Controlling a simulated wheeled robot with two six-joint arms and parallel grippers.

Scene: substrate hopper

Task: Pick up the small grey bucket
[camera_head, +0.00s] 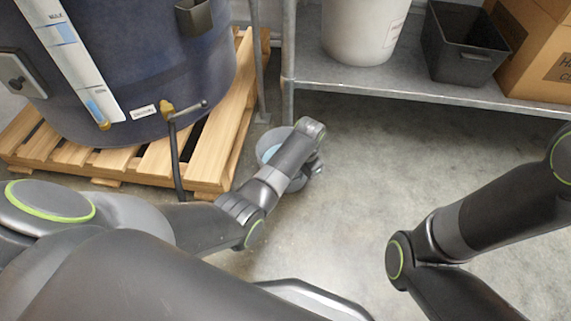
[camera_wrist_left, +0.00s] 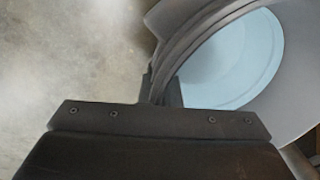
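The small grey bucket (camera_head: 264,148) is at floor level, between the pallet and the shelf's foot, partly hidden by my left arm. Its inside shows light blue. In the left wrist view the bucket (camera_wrist_left: 192,36) fills the upper right. My left gripper (camera_wrist_left: 160,88) is at its rim, with the fingers close together on either side of the wall. In the head view the left gripper (camera_head: 314,167) is at the bucket's right side and mostly hidden by the wrist. I cannot tell whether the bucket rests on the floor. My right gripper is out of view.
A large dark blue tank (camera_head: 150,75) with a tap and hose stands on a wooden pallet (camera_head: 212,150) at left. A metal shelf (camera_head: 400,87) holds a white bucket (camera_head: 360,30), a black bin (camera_head: 462,55) and cardboard boxes (camera_head: 535,70). The concrete floor right of the bucket is clear.

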